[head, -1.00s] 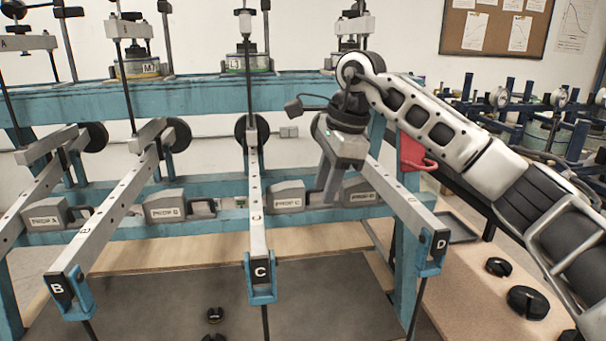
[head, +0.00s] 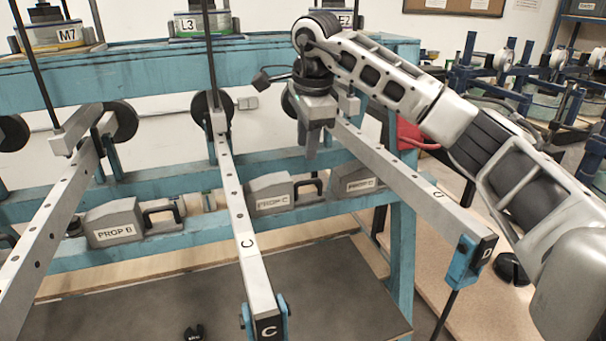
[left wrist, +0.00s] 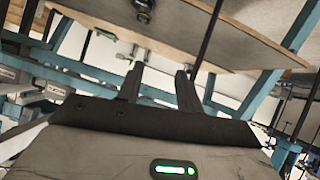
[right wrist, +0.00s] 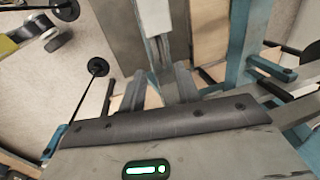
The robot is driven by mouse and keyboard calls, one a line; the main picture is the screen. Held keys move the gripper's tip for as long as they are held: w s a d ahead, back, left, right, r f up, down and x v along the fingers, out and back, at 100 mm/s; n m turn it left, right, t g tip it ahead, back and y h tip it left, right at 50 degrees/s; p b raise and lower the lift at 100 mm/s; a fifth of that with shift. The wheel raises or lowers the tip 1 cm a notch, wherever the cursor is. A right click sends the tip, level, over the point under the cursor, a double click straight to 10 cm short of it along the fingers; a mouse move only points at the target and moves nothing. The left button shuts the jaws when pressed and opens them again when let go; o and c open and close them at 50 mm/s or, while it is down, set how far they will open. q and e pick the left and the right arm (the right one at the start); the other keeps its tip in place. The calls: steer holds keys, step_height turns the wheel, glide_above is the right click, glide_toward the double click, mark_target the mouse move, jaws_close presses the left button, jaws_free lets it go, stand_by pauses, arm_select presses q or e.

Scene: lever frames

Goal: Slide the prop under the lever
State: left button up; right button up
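Lever C (head: 239,215) runs toward me in the middle of the head view. Lever D (head: 400,172) slopes down to the right, and lever B (head: 50,225) is at the left. Three grey props sit along the blue rail behind the levers: prop B (head: 116,226), prop C (head: 268,195) with a black handle, and another prop (head: 356,181) partly behind lever D. My right gripper (head: 307,143) hangs fingers down beside lever D's rear part, above the gap between the two right props. In the right wrist view its fingers (right wrist: 160,88) are apart. My left gripper (left wrist: 160,84) is open and empty, outside the head view.
Blue beams and an upright post (head: 401,245) frame the levers. Weights marked M7 (head: 66,34) and L3 (head: 203,22) stand on the upper beam. A dark mat (head: 330,290) lies below, with a small black weight (head: 194,333). My right arm crosses above lever D.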

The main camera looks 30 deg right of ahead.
mark_target(303, 184)
steer(key=f, duration=0.2)
steer(key=w+f, duration=0.1)
steer(key=f, duration=0.5)
steer(key=shift+w+d+f, duration=0.2)
steer(key=shift+w+f, duration=0.05)
steer(key=shift+w, duration=0.15)
steer(key=shift+a, duration=0.1)
jaws_close()
